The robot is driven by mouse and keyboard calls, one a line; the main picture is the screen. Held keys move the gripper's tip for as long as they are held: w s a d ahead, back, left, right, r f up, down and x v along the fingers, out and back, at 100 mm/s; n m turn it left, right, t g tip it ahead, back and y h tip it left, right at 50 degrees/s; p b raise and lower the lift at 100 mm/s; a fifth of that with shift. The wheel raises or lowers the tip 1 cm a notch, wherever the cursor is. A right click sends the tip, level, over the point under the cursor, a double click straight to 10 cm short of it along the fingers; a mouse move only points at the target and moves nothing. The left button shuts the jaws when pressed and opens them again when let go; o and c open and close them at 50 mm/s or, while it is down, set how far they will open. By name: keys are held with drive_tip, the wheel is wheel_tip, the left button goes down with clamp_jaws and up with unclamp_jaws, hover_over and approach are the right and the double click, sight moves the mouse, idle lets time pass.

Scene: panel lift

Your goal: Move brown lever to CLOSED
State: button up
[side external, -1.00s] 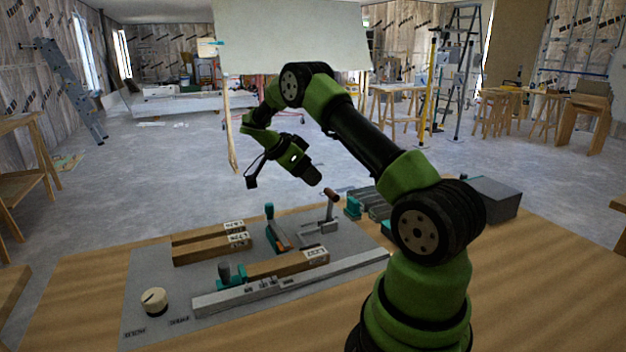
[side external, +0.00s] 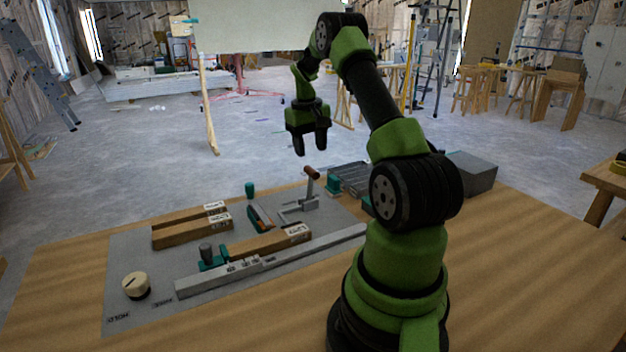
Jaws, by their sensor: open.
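The brown lever (side external: 311,173) is on the far right part of the grey panel (side external: 150,247). Its brown grip tops a grey metal arm that stands up, slightly tilted, from a grey metal base (side external: 302,207). My gripper (side external: 311,152) points down with its two dark fingers apart and empty. In the picture it is just above the brown grip, and a gap shows between them. How far it is from the lever in depth I cannot tell. No readable CLOSED mark shows by the lever.
A teal-handled lever (side external: 250,190) stands left of the brown lever. A dark knob on a teal slider (side external: 208,254), wooden blocks (side external: 192,236) and a cream dial (side external: 136,286) are also on the panel. A grey box (side external: 470,172) stands at right. Space above the panel is clear.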

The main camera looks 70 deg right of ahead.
sight(312, 169)
drive_tip(key=f, duration=0.9)
drive_tip(key=shift+s+d+f, duration=0.25)
drive_tip(key=shift+s+d, duration=0.05)
